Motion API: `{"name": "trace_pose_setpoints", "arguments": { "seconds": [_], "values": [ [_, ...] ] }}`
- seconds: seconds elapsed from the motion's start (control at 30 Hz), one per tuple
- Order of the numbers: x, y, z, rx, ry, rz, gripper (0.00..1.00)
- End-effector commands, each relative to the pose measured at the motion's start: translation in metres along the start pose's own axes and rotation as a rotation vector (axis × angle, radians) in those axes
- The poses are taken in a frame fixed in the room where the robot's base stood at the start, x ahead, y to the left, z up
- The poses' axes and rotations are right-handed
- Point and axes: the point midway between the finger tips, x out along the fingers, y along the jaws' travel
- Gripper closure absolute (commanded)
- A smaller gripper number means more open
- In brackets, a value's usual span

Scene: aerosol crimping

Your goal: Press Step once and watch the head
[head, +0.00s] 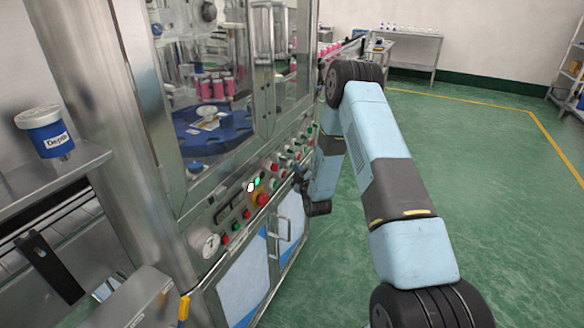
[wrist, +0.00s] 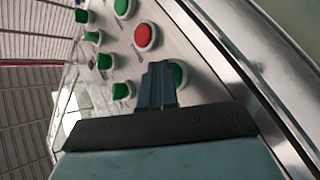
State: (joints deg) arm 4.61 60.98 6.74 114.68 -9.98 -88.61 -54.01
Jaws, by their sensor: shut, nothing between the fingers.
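The machine's control panel (head: 235,205) carries rows of red and green buttons; their labels are too small to read, so I cannot tell which is Step. My gripper (head: 299,176) is at the right part of this panel, partly dark against it. In the wrist view my gripper (wrist: 158,72) is shut and empty, its tips beside a green button (wrist: 178,75) that they partly cover. A red button (wrist: 145,36) lies just above the tips. I cannot tell whether the tips touch the green button. Behind the glass is a blue rotary table (head: 232,138); the crimping head is not clearly made out.
Door handles (head: 285,232) project below. Green floor (head: 500,200) at right is clear.

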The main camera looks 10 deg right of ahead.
Motion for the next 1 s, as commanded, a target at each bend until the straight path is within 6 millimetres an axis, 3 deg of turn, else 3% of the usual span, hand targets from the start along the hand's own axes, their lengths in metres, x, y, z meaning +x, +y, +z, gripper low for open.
{"name": "trace_pose_setpoints", "arguments": {
  "seconds": [1.0],
  "values": [
    [-0.012, 0.009, 0.009, 0.000, 0.000, 0.000, 1.00]
  ]
}}
